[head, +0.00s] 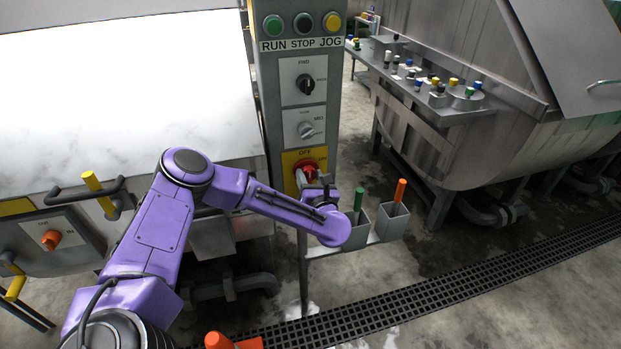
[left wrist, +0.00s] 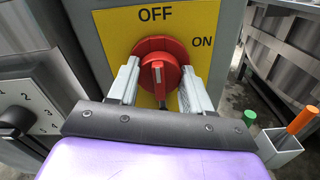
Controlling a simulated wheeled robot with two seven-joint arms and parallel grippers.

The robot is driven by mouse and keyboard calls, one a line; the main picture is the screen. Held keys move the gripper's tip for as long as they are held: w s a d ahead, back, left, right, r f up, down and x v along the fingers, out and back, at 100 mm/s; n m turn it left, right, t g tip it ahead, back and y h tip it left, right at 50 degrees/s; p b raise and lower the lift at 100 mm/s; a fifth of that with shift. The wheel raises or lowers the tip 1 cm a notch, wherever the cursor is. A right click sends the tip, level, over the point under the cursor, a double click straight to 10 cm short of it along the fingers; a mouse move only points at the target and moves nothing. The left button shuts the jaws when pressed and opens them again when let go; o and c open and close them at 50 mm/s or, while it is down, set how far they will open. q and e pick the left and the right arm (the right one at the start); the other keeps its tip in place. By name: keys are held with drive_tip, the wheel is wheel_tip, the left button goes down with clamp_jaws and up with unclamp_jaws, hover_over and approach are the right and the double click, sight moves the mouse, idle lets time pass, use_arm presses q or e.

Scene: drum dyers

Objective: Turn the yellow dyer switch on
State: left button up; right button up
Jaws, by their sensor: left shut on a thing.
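The yellow switch plate (head: 290,170) is on the grey control post, with a red rotary knob (head: 307,170) at its middle. In the left wrist view the plate (left wrist: 205,18) reads OFF at the top and ON at the upper right. The red knob (left wrist: 158,66) there has its white mark pointing up, towards OFF. My left gripper (left wrist: 159,78) is shut on the red knob, one finger on each side of it. In the head view the gripper (head: 322,180) is partly hidden by my purple wrist. My right gripper is not in view.
Above the plate are a grey selector (head: 307,130), a black selector (head: 306,84) and RUN, STOP and JOG buttons (head: 303,23). Two grey holders (head: 392,222) with green and orange handles stand just right of my wrist. A metal drum (head: 470,150) stands farther right.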

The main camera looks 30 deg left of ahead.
use_arm(q)
drive_tip(key=m, duration=0.4)
drive_tip(key=shift+d, duration=0.1)
drive_tip(key=m, duration=0.4)
drive_tip(key=shift+w+m+b, duration=0.1)
drive_tip(key=shift+m+b, duration=0.2)
drive_tip(key=shift+m, duration=0.1)
drive_tip(key=m, duration=0.4)
drive_tip(key=shift+f, duration=0.15)
drive_tip(key=shift+f+m, duration=0.15)
drive_tip(key=shift+m, duration=2.35)
drive_tip(key=o, duration=1)
drive_tip(key=shift+d, duration=0.1)
drive_tip(key=shift+o, duration=0.2)
